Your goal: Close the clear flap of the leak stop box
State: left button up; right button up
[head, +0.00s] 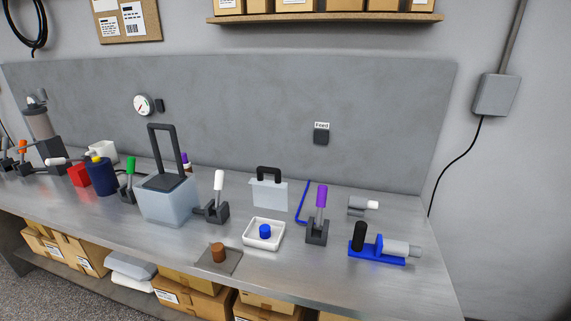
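A shallow white box (276,245) with a blue round button (265,231) inside sits on the metal bench; it looks like the leak stop box. Just behind it a clear, pale panel (268,195) with a black handle (268,171) on top stands upright, and appears to be the flap, open. The button is uncovered. I cannot tell how the panel joins the box. Neither of my grippers is in view.
A white-handled lever (219,187) stands left of the box, a purple-handled lever (321,200) right of it. A large translucent container (168,203) with a tall black handle is further left. A brown knob (217,252) on a grey plate (232,258) is in front-left; a blue fixture (377,252) is right.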

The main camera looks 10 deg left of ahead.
aim_at(259, 170)
jog(key=i+j+z, duration=0.15)
jog(key=j+z, duration=0.15)
jog(key=z, duration=0.15)
jog(key=j+z, duration=0.45)
jog(key=i+l, duration=0.05)
jog(key=l, duration=0.05)
